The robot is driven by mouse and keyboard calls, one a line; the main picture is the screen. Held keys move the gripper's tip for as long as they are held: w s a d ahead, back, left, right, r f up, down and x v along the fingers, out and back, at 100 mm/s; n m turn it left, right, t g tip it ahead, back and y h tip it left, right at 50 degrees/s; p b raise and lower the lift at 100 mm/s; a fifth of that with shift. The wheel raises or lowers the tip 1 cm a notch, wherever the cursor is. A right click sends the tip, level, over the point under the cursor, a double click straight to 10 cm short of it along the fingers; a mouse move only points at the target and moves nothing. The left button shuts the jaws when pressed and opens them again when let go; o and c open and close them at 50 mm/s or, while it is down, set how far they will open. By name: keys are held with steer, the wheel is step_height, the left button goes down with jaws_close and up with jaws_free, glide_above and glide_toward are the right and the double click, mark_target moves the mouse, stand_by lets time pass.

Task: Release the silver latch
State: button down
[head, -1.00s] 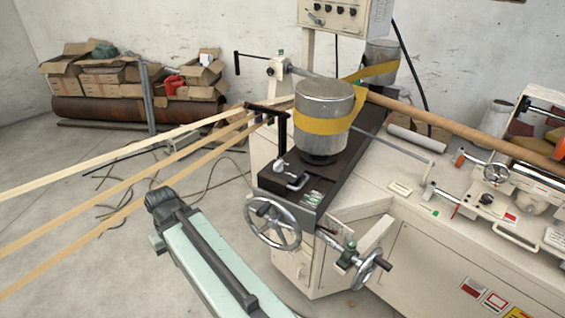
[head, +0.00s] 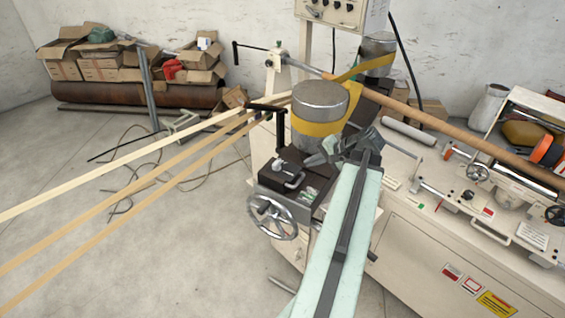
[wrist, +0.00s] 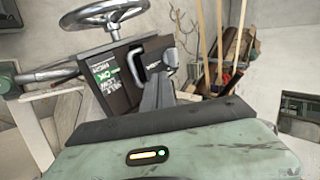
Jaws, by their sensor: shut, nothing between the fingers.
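The silver latch (head: 292,182) is a small bent metal handle on top of the black box (head: 272,186), in front of the silver drum with the yellow belt. In the wrist view the latch (wrist: 132,68) lies on the black, labelled face, just left of my fingers. My gripper (head: 322,155) is shut and empty. In the head view it shows to the right of the latch and above it, in front of the drum's lower right side. It also shows in the wrist view (wrist: 160,68). I see no contact with the latch.
The silver drum (head: 320,101) stands close behind my gripper. A handwheel (head: 272,216) sits below the black box. Several tan strips (head: 130,190) run left from a black guide post (head: 280,122). The machine bed (head: 430,215) fills the right.

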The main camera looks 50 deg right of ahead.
steer(key=shift+f, duration=0.1)
steer(key=b, duration=0.7)
glide_toward(277, 167)
step_height(277, 167, down, 4)
steer(key=w, duration=0.1)
steer(key=w+a, duration=0.1)
steer(key=w, duration=0.1)
steer(key=shift+w, duration=0.6)
steer(key=shift+s+m, duration=0.1)
steer(key=shift+m, duration=0.2)
steer(key=shift+a+r+h, duration=0.1)
steer(key=shift+r+h, duration=0.15)
steer(key=shift+h, duration=0.05)
